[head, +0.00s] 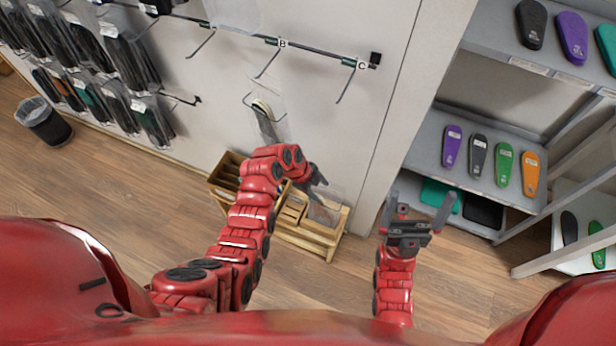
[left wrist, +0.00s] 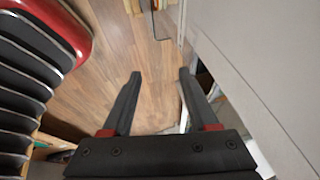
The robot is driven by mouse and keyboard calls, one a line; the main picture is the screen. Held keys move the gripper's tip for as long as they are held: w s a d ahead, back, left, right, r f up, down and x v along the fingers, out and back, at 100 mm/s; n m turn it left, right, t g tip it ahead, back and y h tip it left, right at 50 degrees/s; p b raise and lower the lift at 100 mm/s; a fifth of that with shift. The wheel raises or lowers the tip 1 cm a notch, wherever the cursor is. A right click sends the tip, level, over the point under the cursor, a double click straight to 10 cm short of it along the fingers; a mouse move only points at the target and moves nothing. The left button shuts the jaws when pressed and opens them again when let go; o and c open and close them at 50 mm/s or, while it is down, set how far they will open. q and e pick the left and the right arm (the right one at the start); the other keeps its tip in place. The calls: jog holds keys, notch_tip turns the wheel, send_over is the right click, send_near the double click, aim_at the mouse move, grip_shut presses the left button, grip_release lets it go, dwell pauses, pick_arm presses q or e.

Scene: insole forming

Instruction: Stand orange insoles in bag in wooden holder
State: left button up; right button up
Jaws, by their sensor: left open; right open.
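The wooden holder (head: 328,247) stands on the floor against the wall, partly hidden by my left arm. A clear bag (head: 325,208) shows at its right part; I cannot tell what is in it. My left gripper (head: 318,176) is above the holder; in the left wrist view its fingers (left wrist: 160,78) are apart with only floor between them. My right gripper (head: 420,203) is open and empty, right of the holder, in front of the shelves. An orange insole (head: 531,173) lies on the middle shelf, with no bag seen around it.
Bagged insoles (head: 125,48) hang on the wall rack at left. One bagged insole (head: 265,118) hangs above the holder, below empty hooks (head: 267,62). Shelves (head: 425,165) at right hold purple, black and green insoles. A bin (head: 45,122) stands far left.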

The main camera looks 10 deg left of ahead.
pick_arm(q)
jog(key=p+v, duration=0.2)
jog(key=v, duration=1.4)
jog(key=shift+r, duration=0.4)
jog(key=shift+a, duration=0.15)
